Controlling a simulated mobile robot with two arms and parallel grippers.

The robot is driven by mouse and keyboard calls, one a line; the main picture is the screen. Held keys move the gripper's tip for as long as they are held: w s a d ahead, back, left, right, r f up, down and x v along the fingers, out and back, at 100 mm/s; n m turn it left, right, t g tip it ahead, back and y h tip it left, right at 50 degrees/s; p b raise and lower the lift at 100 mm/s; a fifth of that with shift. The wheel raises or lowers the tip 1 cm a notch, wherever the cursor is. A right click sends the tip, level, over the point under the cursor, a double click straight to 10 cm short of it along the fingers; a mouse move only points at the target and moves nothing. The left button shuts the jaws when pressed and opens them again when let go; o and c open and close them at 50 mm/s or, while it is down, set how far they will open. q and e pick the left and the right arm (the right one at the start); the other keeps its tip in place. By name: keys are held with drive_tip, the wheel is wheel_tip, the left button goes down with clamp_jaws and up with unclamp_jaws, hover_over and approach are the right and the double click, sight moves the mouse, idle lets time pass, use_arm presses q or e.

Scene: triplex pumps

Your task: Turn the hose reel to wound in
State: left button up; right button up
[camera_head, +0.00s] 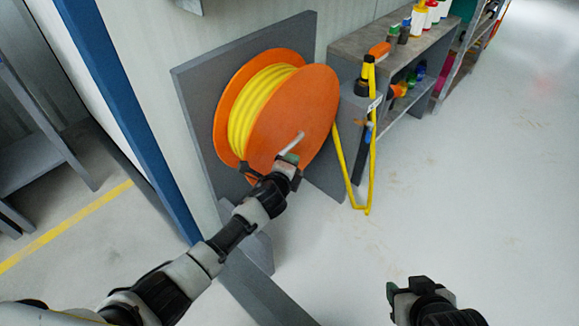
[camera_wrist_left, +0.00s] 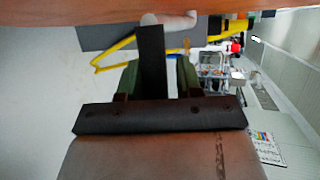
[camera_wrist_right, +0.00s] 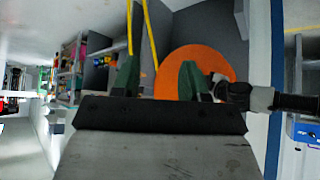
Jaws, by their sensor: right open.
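The hose reel (camera_head: 318,105) is an orange drum wound with yellow hose (camera_head: 262,100), mounted on a grey panel. A pale crank (camera_head: 292,143) stands out from its front disc. My left gripper (camera_head: 289,160) is at the crank, in front of the disc's lower part. In the left wrist view its green fingers (camera_wrist_left: 160,75) stand apart with a dark bar between them; the pale crank (camera_wrist_left: 168,21) lies just beyond, below the disc. Whether the fingers touch it is unclear. My right gripper (camera_head: 408,288) is open and empty, low over the floor. The right wrist view shows the reel (camera_wrist_right: 195,62).
A loop of yellow hose (camera_head: 368,180) hangs right of the reel down to the floor. A grey shelf (camera_head: 345,50) with bottles stands behind it. A blue post (camera_head: 130,110) rises left of the panel. The floor (camera_head: 480,190) at right is clear.

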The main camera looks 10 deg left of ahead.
use_arm(q)
drive_tip(key=shift+o, duration=1.1)
drive_tip(key=shift+f, duration=0.1)
drive_tip(key=shift+s, duration=0.1)
drive_tip(key=shift+s+a, duration=0.1)
drive_tip(key=shift+s, duration=0.1)
drive_tip(key=p+v, duration=0.4)
drive_tip(key=v, duration=0.6)
use_arm(e)
drive_tip(key=s+g, duration=0.1)
drive_tip(key=s+d+g, duration=0.1)
drive_tip(key=s+g, duration=0.1)
drive_tip(key=s+g+h, duration=0.1)
drive_tip(key=s, duration=0.1)
drive_tip(key=shift+s+d+f, duration=0.1)
drive_tip(key=shift+d+f, duration=0.2)
drive_tip(key=shift+d, duration=0.1)
use_arm(q)
drive_tip(key=shift+s, duration=0.15)
